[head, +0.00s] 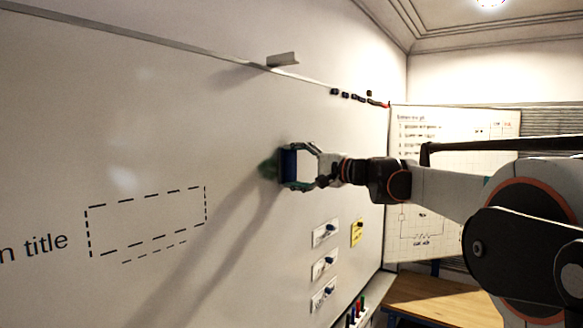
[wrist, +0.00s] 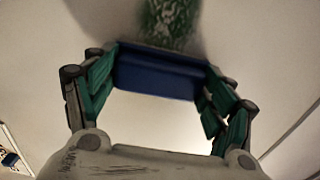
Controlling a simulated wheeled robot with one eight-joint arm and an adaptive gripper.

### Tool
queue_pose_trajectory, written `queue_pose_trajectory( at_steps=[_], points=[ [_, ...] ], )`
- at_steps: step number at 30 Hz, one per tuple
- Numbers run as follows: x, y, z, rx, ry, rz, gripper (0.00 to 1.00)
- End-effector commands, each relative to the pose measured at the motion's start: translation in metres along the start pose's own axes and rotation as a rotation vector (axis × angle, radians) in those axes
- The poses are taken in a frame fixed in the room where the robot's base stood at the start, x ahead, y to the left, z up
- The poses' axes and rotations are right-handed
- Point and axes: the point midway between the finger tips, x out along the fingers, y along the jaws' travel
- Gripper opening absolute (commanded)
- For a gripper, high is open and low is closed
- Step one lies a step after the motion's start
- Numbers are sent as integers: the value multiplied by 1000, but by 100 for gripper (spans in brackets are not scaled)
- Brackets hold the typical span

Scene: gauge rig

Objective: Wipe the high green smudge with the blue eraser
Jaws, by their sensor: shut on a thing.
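The blue eraser (head: 288,165) is held between the fingers of my gripper (head: 299,167), close against the whiteboard in the head view. In the wrist view the eraser (wrist: 160,74) spans between the two green-padded fingertips of my gripper (wrist: 160,80). In the wrist view the smudge (wrist: 168,22) lies just beyond the eraser's far edge. Part of the smudge may be hidden behind the eraser. I cannot tell for sure whether the eraser touches the board.
The whiteboard (head: 130,110) carries a dashed box (head: 146,222). A grey block (head: 283,59) sits on the upper rail, with small dark magnets (head: 347,95) to its right. Cards (head: 324,265) and a yellow note (head: 357,233) hang below my gripper. Markers (head: 356,310) stand lower, near a wooden table (head: 440,303).

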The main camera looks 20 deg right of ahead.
Motion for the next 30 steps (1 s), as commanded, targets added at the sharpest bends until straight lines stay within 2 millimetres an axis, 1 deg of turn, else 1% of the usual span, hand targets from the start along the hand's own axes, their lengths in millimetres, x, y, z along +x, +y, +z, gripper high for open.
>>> queue_pose_trajectory(
  at_steps=[1, 6, 9, 13, 17, 27, 30],
  points=[
    [0, 0, -5, 0, 1, 0, 57],
    [-1, -1, -18, 0, 0, 0, 57],
    [-1, 0, -22, 0, 0, 0, 57],
    [1, 0, -21, 0, -1, 0, 57],
    [1, 0, -17, 0, -1, 0, 57],
    [-1, 0, 9, 0, -1, 0, 57],
    [-1, 0, 13, 0, 0, 0, 57]
  ],
)
